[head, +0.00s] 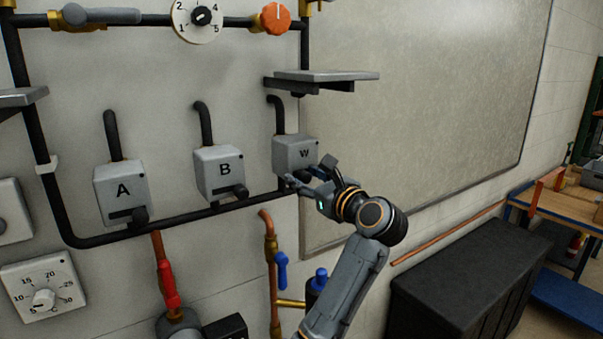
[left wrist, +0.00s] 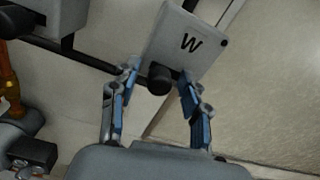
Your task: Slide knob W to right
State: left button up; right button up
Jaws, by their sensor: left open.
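The grey box marked W (head: 296,153) is on the wall, with a black pipe rising behind it. It also shows in the left wrist view (left wrist: 186,42). Its dark knob (left wrist: 160,79) stands out near the box's lower edge in the left wrist view. My left gripper (head: 310,173) is in front of the lower part of box W, and largely hides the knob in the head view. In the left wrist view its open fingers (left wrist: 158,77) are on either side of the knob, with gaps visible. The knob's place along its slot cannot be told. My right gripper is not in view.
Similar boxes A (head: 122,188) and B (head: 218,168) are to the left, each with a dark knob at lower right. A shelf (head: 325,76) juts out above W. A black pipe (head: 190,219) runs below the boxes. A blue-handled valve (head: 281,270) is lower down.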

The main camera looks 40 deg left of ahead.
pick_arm(q)
jog(key=shift+s+d, duration=0.1)
jog(key=shift+c, duration=0.7)
grip_shut()
jog(key=shift+w+d+b, duration=0.1)
jog(key=shift+w+b, duration=0.1)
jog(key=shift+b, duration=0.2)
jog(key=w+b, duration=0.1)
jog(key=w+d+b, duration=0.1)
jog(key=w, duration=0.1)
jog(key=shift+d+r, duration=0.1)
jog(key=shift+r, duration=0.05)
jog(key=shift+c, duration=0.8)
grip_release()
jog(key=o, duration=0.3)
jog(key=shift+w, duration=0.25)
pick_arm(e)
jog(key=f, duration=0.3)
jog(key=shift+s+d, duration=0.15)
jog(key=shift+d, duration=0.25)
pick_arm(q)
jog(key=v, duration=0.7)
jog(key=shift+d, duration=0.3)
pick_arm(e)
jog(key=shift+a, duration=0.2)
